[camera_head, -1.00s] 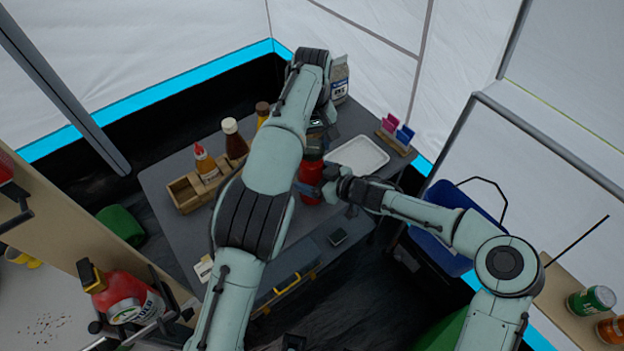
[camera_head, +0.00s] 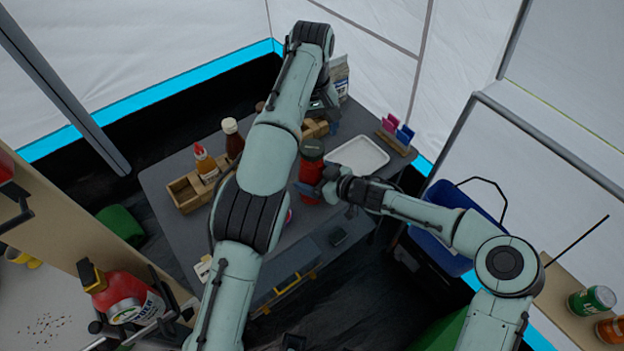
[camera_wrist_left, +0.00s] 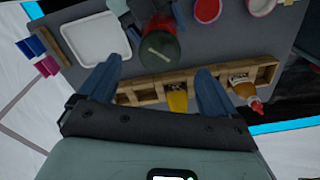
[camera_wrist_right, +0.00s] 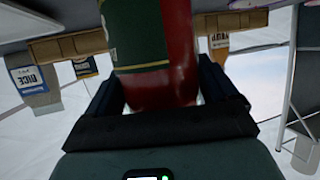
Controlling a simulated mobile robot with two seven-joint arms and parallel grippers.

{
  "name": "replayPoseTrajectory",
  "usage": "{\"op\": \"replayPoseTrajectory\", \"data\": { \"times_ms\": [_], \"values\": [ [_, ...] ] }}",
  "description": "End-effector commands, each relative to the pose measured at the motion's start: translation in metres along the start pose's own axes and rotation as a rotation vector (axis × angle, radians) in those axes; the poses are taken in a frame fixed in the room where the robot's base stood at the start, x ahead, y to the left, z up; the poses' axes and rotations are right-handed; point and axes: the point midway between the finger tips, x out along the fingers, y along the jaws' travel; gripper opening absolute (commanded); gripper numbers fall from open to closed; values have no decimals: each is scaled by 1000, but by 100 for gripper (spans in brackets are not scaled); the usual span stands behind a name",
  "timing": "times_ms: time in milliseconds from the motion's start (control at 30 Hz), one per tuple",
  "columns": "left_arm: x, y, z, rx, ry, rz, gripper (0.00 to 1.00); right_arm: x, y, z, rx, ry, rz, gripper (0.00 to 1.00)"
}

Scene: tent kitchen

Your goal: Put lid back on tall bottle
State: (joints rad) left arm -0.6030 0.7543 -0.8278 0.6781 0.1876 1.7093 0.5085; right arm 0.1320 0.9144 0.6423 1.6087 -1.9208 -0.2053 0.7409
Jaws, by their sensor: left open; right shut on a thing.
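The tall red bottle (camera_head: 311,176) stands upright on the grey table. A dark lid (camera_head: 312,150) sits on its top, and the left wrist view shows this lid (camera_wrist_left: 159,48) from above. My right gripper (camera_head: 318,190) is shut around the red body from the right; in the right wrist view the bottle (camera_wrist_right: 155,60) fills the space between its fingers. My left gripper (camera_wrist_left: 157,78) is open and empty, apart from the lid, on the far side of the bottle. In the head view its fingers are partly hidden by my left arm.
A white tray (camera_head: 357,154) lies right of the bottle, with a small card holder (camera_head: 397,137) beyond it. A wooden crate (camera_head: 184,193) with a sauce bottle (camera_head: 206,164) stands at the left. A bag (camera_head: 341,76) stands at the back.

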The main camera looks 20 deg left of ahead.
Motion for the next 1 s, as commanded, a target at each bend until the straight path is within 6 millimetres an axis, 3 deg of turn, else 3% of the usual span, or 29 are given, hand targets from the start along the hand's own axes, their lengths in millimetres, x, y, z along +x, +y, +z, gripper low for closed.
{"op": "replayPoseTrajectory", "data": {
  "times_ms": [300, 733, 767, 800, 1000],
  "values": [
    [-23, 0, 0, 0, 0, 1, 92, 0, 0, 0, 0, -1, 1, 1],
    [-27, 0, 1, 1, -1, 1, 92, 0, 0, 0, 0, -1, 1, 1],
    [-27, 0, 1, 1, -1, 1, 92, 0, 0, 0, 0, -1, 1, 93],
    [-27, 0, 1, 1, -1, 1, 92, 0, 0, 0, 0, -1, 1, 100],
    [-27, 0, 0, 1, -1, 1, 92, 0, 0, 0, 0, 0, 0, 100]
  ]
}}
